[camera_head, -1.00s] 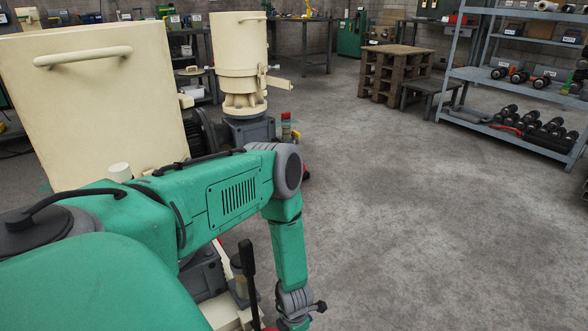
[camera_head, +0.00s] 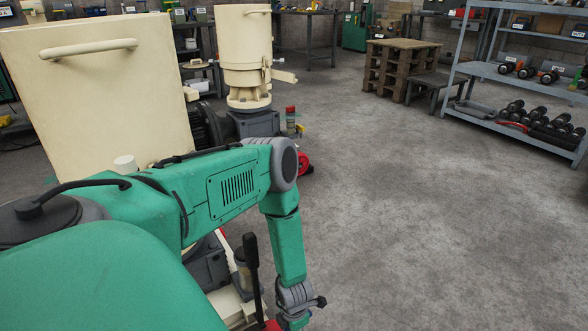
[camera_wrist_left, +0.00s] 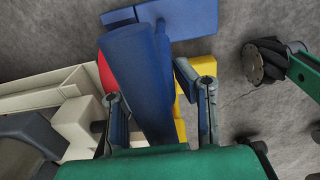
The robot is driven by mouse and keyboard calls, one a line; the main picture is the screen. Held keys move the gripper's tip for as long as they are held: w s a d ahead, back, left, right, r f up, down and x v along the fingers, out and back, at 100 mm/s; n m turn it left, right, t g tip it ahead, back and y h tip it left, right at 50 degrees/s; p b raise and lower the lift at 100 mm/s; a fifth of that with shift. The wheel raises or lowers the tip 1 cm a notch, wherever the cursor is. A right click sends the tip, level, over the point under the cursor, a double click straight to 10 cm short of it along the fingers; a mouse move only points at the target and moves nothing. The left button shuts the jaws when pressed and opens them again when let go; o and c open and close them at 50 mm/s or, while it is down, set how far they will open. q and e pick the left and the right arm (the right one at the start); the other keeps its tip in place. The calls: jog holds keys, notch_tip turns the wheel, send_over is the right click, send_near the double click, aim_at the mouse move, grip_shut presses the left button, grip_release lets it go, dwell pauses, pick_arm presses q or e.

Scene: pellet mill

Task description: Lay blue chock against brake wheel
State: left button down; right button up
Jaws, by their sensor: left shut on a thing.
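The blue chock (camera_wrist_left: 140,75) is between the fingers of my left gripper (camera_wrist_left: 158,90) in the left wrist view. Its long blue body runs away from the palm to flat blue plates (camera_wrist_left: 185,18) over the grey floor. A red part (camera_wrist_left: 105,75) shows behind the chock's left side; I cannot tell whether it is the brake wheel or whether they touch. In the head view a red disc (camera_head: 305,163) stands beside the machine's grey base. There, my left gripper is below the picture edge, with only the wrist showing. My right gripper is not in view.
A black lever (camera_head: 251,260) rises beside my left forearm, with cream machine parts around it. Open floor (camera_head: 400,200) extends right toward a grey shelf rack (camera_head: 500,118).

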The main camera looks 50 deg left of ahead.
pick_arm(q)
jog(key=shift+f, duration=0.1)
dwell(0.3)
grip_release()
dwell(0.4)
dwell(0.4)
jog(key=shift+d+r+p, duration=0.1)
jog(key=shift+r+p, duration=3.6)
jog(key=shift+r, duration=0.85)
